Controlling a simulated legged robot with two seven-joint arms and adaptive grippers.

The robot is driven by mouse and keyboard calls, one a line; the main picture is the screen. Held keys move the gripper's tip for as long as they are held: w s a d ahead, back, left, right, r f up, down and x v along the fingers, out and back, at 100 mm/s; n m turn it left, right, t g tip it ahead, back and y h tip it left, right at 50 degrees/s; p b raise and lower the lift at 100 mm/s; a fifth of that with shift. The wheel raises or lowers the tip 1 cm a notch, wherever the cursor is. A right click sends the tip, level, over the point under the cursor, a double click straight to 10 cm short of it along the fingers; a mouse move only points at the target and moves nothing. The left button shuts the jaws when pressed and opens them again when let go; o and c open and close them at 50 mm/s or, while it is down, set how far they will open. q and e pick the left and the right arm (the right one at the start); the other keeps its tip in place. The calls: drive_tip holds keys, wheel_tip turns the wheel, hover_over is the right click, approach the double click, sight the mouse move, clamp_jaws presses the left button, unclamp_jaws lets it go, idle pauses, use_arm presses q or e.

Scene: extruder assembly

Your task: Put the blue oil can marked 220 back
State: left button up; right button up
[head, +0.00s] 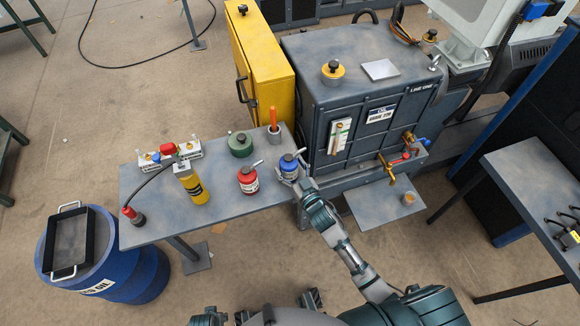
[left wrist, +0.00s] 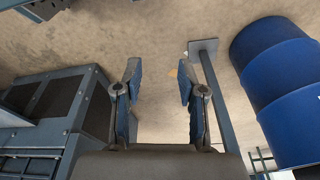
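The blue oil can (head: 289,166) with a grey spout stands upright near the right end of the grey side table (head: 240,199); its marking is too small to read. My right gripper (head: 294,173) is at this can, with its fingers around the can's near and right sides. Whether they press on it cannot be told. My left gripper (left wrist: 159,82) is open and empty in the left wrist view, with bare floor beyond its fingers. A red can (head: 248,181) and a green can (head: 240,145) stand to the left of the blue one.
The dark machine (head: 330,86) stands close behind right. A blue drum (head: 136,272) is at the left.

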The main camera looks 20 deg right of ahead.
drive_tip(key=shift+a+r, duration=0.15)
drive_tip(key=shift+a, duration=0.75)
drive_tip(key=shift+s+a, duration=0.1)
drive_tip(key=shift+s, duration=0.3)
drive_tip(key=d+v, duration=0.1)
drive_tip(key=v, duration=1)
drive_tip(key=s+d+f+m+g+h, duration=0.1)
drive_tip(key=s+f+g+h, duration=0.15)
drive_tip(key=f, duration=0.65)
drive_tip(key=s+d+f+g+h, duration=0.15)
drive_tip(key=s+f+g, duration=0.25)
drive_tip(key=f, duration=0.5)
use_arm(q)
drive_tip(key=shift+s+a+f+p, duration=0.2)
drive_tip(key=shift+a+f, duration=0.15)
drive_tip(key=shift+f, duration=0.25)
drive_tip(key=shift+s+a+f+p, duration=0.1)
drive_tip(key=shift+a+f+p, duration=0.1)
drive_tip(key=shift+a+f, duration=0.25)
use_arm(e)
drive_tip(key=s+f+n+g, duration=0.1)
drive_tip(key=s+f+g, duration=0.8)
drive_tip(key=s+f, duration=0.5)
drive_tip(key=s, duration=0.3)
drive_tip(key=shift+a, duration=0.25)
use_arm(q)
drive_tip(key=shift+d, duration=0.25)
use_arm(e)
drive_tip(key=shift+d, duration=0.2)
